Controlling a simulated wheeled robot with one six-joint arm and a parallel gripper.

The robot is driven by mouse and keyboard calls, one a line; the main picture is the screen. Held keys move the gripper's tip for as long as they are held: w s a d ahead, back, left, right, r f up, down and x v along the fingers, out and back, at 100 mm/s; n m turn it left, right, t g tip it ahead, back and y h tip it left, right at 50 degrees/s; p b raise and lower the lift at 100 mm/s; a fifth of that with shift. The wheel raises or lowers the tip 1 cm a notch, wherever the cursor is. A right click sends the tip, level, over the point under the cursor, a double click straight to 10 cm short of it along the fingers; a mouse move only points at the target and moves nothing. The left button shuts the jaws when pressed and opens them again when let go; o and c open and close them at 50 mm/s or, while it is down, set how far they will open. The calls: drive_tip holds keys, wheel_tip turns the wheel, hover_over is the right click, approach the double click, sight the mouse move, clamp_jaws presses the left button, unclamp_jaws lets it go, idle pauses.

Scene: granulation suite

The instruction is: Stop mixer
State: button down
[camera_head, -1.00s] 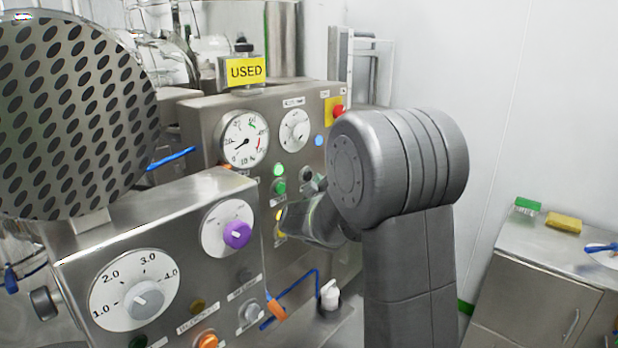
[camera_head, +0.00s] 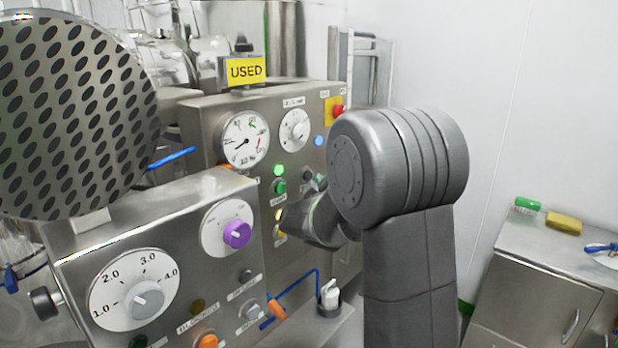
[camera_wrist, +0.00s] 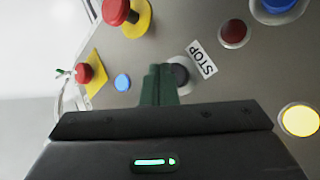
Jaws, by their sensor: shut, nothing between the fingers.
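The mixer control panel (camera_head: 215,120) stands behind the nearer control box. In the wrist view, the STOP label (camera_wrist: 202,60) sits beside a dark grey round button (camera_wrist: 181,74). My gripper (camera_wrist: 159,72) is shut, with its green fingers together and empty. Its tips overlap the left edge of the dark button; I cannot tell whether they touch it. In the head view a green lamp (camera_head: 278,170) is lit above a green button (camera_head: 279,187), and a yellow lamp (camera_head: 279,215) is lit lower down. My arm hides part of the panel and my fingertips there.
A red emergency button on a yellow plate (camera_head: 337,110) and a blue lamp (camera_head: 318,140) are close by. The nearer control box (camera_head: 180,220) with dials stands at front left. A steel cabinet (camera_head: 550,270) stands at right, before a bare white wall.

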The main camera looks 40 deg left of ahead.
drive_tip(key=shift+a, duration=0.1)
idle(0.4)
drive_tip(key=shift+a, duration=0.3)
drive_tip(key=shift+a+p, duration=0.35)
drive_tip(key=shift+a, duration=0.1)
idle(0.6)
idle(0.3)
drive_tip(key=shift+d+b, duration=0.45)
drive_tip(key=shift+d, duration=0.4)
drive_tip(key=d+b, duration=0.1)
drive_tip(key=d, duration=0.2)
drive_tip(key=d+b, duration=0.1)
drive_tip(key=d, duration=0.1)
drive_tip(key=shift+s+b, duration=0.25)
drive_tip(key=shift+b, duration=0.05)
drive_tip(key=shift+a, duration=0.15)
